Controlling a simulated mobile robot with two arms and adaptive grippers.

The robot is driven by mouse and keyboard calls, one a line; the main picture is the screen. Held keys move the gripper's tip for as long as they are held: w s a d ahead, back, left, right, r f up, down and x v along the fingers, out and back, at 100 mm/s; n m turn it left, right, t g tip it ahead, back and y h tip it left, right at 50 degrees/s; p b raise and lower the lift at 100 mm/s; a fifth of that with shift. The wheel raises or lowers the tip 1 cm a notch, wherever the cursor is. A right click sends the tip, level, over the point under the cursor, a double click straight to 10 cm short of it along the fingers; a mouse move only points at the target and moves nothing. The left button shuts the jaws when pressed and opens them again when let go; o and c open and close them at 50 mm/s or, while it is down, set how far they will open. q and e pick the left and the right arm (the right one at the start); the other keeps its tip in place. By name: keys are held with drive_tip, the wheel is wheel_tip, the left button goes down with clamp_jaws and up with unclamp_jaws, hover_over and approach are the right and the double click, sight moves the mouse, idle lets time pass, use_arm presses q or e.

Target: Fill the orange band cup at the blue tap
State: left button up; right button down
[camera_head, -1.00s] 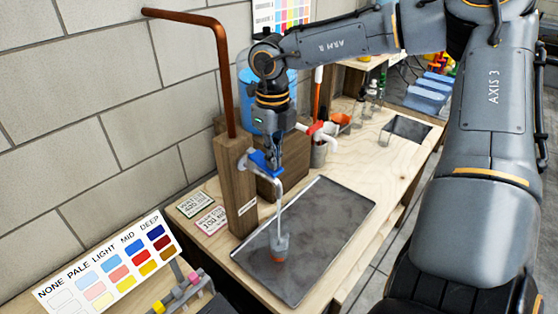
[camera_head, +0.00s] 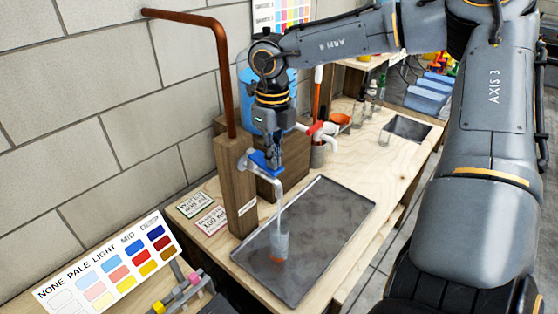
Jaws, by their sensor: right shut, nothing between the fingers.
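The orange band cup (camera_head: 279,247) stands upright on the dark tray (camera_head: 325,225), under the spout of the blue tap (camera_head: 262,163). A thin stream of water runs from the spout into the cup, and the cup looks filled with pale water. The blue handle sits on the pipe beside the wooden post (camera_head: 236,185). My right gripper (camera_head: 275,160) points down at the blue handle, its fingers shut with nothing between them, at or touching the handle. My left gripper does not show.
A tap with a red handle (camera_head: 315,128) stands behind, above a grey container (camera_head: 319,153). A blue tank (camera_head: 244,88) stands behind my arm. Label cards (camera_head: 195,204) lie left of the post. A colour chart (camera_head: 110,268) stands at front left. The tray's right side is clear.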

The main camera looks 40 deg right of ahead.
wheel_tip(320, 180, up, 4)
drive_tip(key=shift+f+p, duration=0.15)
drive_tip(key=shift+p, duration=0.45)
wheel_tip(320, 180, up, 5)
drive_tip(key=shift+f+p, duration=0.2)
drive_tip(key=shift+p, duration=0.95)
drive_tip(key=shift+f, duration=0.1)
